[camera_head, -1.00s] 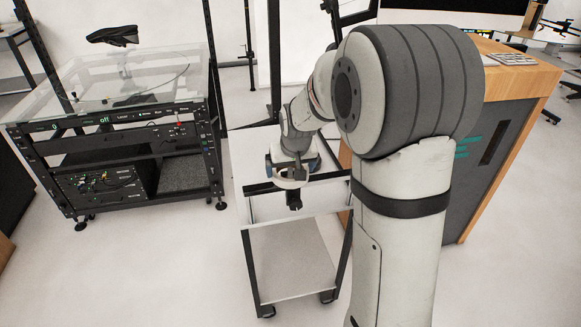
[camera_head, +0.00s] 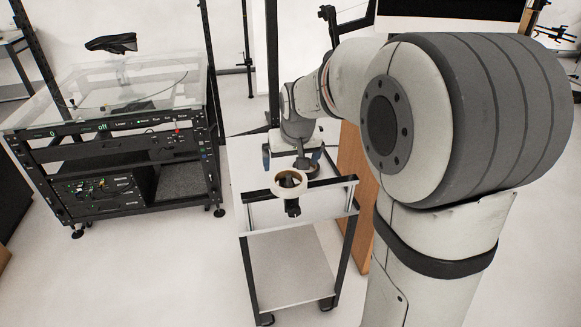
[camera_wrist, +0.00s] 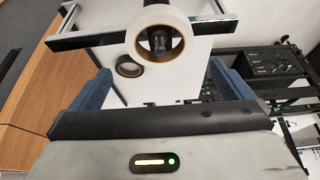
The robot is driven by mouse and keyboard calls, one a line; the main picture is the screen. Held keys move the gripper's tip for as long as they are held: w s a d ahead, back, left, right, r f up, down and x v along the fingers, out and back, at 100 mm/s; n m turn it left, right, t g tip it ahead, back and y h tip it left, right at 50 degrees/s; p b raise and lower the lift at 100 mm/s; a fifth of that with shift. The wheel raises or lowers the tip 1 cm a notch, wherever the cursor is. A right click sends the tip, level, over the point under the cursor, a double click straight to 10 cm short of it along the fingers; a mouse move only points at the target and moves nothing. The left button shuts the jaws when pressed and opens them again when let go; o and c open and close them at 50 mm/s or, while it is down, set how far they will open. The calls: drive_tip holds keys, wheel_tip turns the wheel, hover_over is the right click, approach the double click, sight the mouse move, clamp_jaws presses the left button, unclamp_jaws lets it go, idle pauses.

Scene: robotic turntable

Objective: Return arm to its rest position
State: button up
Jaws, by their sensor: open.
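My gripper (camera_head: 291,160) is open and empty above the small white cart, just behind a tape roll (camera_head: 287,181). Its two blue fingers stand wide apart in the wrist view (camera_wrist: 160,88). The cream-coloured roll hangs around a dark holder at the cart's front edge, and it also shows in the wrist view (camera_wrist: 141,33), beyond the fingers and apart from them. A second, smaller brown-rimmed ring (camera_wrist: 128,67) lies on the white cart top between the fingers in the wrist view. My arm is bent and reaches forward from the right of the head view.
The cart (camera_head: 251,219) has a white top, dark frame and lower shelf. A glass-topped rack (camera_head: 75,84) with a dark shoe (camera_head: 111,42) on a stand is at the left. A wooden cabinet (camera_head: 354,190) stands close behind my arm. Open floor lies between rack and cart.

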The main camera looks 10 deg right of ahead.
drive_tip(key=shift+s+r, duration=0.1)
drive_tip(key=shift+r, duration=0.1)
idle(0.3)
drive_tip(key=s+f+g, duration=0.1)
drive_tip(key=s+g, duration=0.1)
drive_tip(key=s, duration=2.2)
drive_tip(key=shift+s+d+f, duration=0.15)
drive_tip(key=shift+s+f, duration=0.2)
drive_tip(key=shift+s, duration=0.05)
